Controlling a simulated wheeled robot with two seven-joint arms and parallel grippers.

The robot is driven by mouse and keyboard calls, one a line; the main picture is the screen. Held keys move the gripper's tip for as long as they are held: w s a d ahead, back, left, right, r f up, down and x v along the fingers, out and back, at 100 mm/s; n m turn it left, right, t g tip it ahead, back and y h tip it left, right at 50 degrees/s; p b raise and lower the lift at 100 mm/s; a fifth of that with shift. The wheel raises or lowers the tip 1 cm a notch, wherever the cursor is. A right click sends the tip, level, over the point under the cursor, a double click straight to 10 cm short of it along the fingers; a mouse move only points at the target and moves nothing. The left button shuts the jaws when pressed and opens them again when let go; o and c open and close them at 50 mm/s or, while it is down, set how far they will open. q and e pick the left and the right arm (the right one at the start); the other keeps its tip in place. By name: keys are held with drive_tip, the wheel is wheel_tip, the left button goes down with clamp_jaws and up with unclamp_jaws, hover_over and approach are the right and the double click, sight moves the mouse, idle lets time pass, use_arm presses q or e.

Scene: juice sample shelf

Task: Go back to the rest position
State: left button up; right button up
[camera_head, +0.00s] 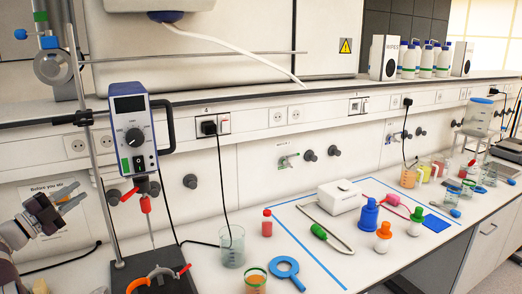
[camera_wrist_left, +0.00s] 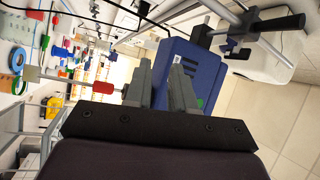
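My left gripper (camera_head: 72,198) is at the left edge of the head view, raised in front of the wall and left of the metal stand. In the left wrist view its two fingers (camera_wrist_left: 162,82) stand apart with a gap and nothing between them. The blue-cased device (camera_head: 132,132) with a dial is clamped on the stand, right of the gripper. It also shows beyond the fingertips in the left wrist view (camera_wrist_left: 200,72). My right gripper is in neither view.
The stand's rod (camera_head: 92,150) rises close to the gripper from a dark base (camera_head: 160,278). A beaker (camera_head: 232,246), a red-capped bottle (camera_head: 267,224) and a blue ring (camera_head: 284,270) stand or lie on the bench. Blue tape (camera_head: 318,254) outlines an area holding several colourful items.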

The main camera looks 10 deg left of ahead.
use_arm(q)
drive_tip(key=w+a+f+n+g+y, duration=0.35)
drive_tip(key=a+f+n+y, duration=0.25)
drive_tip(key=f+n+y, duration=0.7)
drive_tip(key=s+d+f+n+g, duration=0.3)
drive_tip(key=d+f+n, duration=0.1)
drive_tip(key=d, duration=0.2)
drive_tip(key=s+d+f+n+g, duration=0.3)
drive_tip(key=d+f+n+g, duration=0.1)
drive_tip(key=d+f, duration=0.15)
drive_tip(key=s+d+g+h, duration=0.1)
drive_tip(key=s+d+g, duration=0.1)
drive_tip(key=s+d, duration=0.6)
drive_tip(key=s+d+f+m+g+h, duration=0.1)
drive_tip(key=s+d, duration=0.6)
drive_tip(key=d, duration=0.7)
drive_tip(key=s+d+g+h, duration=0.2)
drive_tip(key=s+d+g, duration=0.1)
drive_tip(key=s+d, duration=0.5)
drive_tip(key=d, duration=0.3)
drive_tip(key=shift+s+d+f+g, duration=0.15)
drive_tip(key=shift+s+f+g, duration=0.15)
drive_tip(key=shift+f+g, duration=0.05)
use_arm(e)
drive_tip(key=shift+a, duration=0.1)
use_arm(q)
drive_tip(key=shift+d, duration=0.1)
